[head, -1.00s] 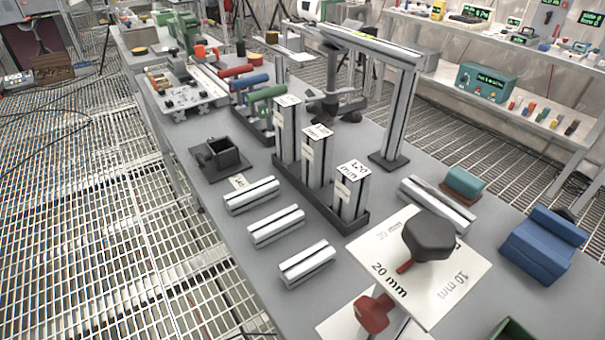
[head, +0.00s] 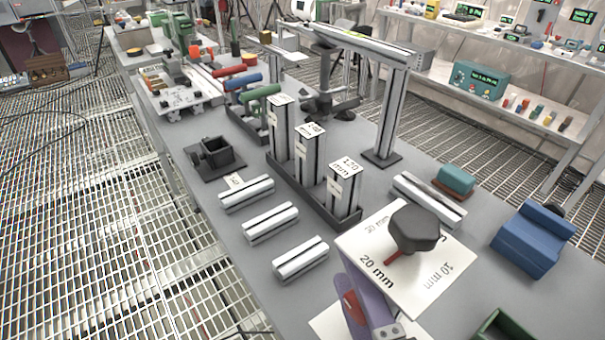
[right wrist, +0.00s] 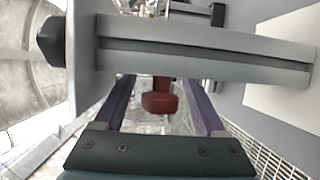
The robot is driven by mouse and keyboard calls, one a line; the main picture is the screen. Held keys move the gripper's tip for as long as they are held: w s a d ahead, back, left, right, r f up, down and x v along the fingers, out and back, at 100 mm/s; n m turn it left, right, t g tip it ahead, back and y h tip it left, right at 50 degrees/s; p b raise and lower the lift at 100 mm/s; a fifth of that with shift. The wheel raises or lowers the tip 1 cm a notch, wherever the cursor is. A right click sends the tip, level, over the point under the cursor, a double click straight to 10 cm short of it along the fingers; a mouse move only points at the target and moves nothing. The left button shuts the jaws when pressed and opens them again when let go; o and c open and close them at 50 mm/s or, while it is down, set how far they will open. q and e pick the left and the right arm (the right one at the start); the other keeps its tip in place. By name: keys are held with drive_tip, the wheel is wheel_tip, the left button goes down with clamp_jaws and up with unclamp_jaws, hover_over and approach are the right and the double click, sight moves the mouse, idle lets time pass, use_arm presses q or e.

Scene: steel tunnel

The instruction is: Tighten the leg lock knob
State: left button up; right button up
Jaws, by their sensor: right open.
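A red knob (head: 352,307) shows at the bottom of the head view, mostly hidden behind a purple finger of my right gripper (head: 362,305). In the right wrist view, the same red knob (right wrist: 160,100) sits between the two open fingers of the right gripper (right wrist: 160,92), with gaps on both sides. A grey profile bar (right wrist: 200,58) crosses just beyond it. A black knob (head: 414,230) with a red stem stands over a white plate (head: 452,262) marked 20 mm and 10 mm. My left gripper is out of view.
Three upright profiles in a dark rack (head: 318,197) stand left of the plate. Several short profiles (head: 300,259) lie on the grey table. A blue block (head: 533,238) and a green box (head: 503,328) are to the right. A tall frame (head: 395,110) stands behind.

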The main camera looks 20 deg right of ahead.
drive_tip(key=shift+c, duration=0.4)
clamp_jaws()
